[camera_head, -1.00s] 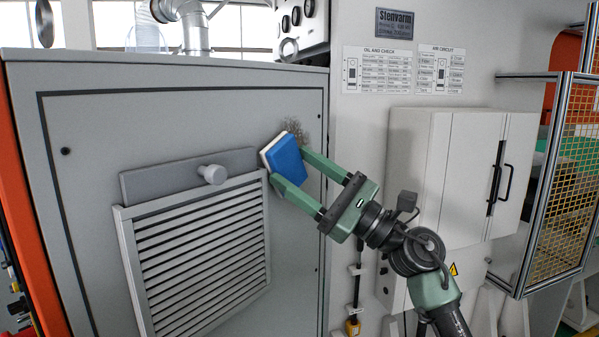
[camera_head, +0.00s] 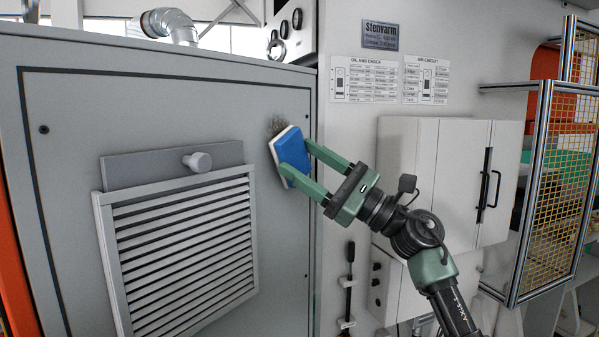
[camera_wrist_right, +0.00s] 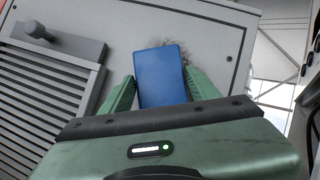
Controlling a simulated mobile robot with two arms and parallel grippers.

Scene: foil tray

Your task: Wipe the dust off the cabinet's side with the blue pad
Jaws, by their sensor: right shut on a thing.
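The blue pad (camera_head: 294,153) has a white layer on the side facing the cabinet's grey side (camera_head: 150,100). My right gripper (camera_head: 297,167) is shut on the pad, one finger on each side of it. The pad is at the panel's right part; I cannot tell whether it touches the panel. A dark dust patch (camera_head: 277,126) shows above the pad's upper left edge, and the pad hides part of it. In the right wrist view the pad (camera_wrist_right: 162,77) sits between the green fingers, with some dust (camera_wrist_right: 188,55) beyond its top right. My left gripper is not in view.
A louvred vent (camera_head: 180,245) and a grey bar with a round knob (camera_head: 197,161) stand out from the panel left of the pad. A white wall cabinet (camera_head: 435,180) is behind my right arm. A mesh guard (camera_head: 550,190) stands at the far right.

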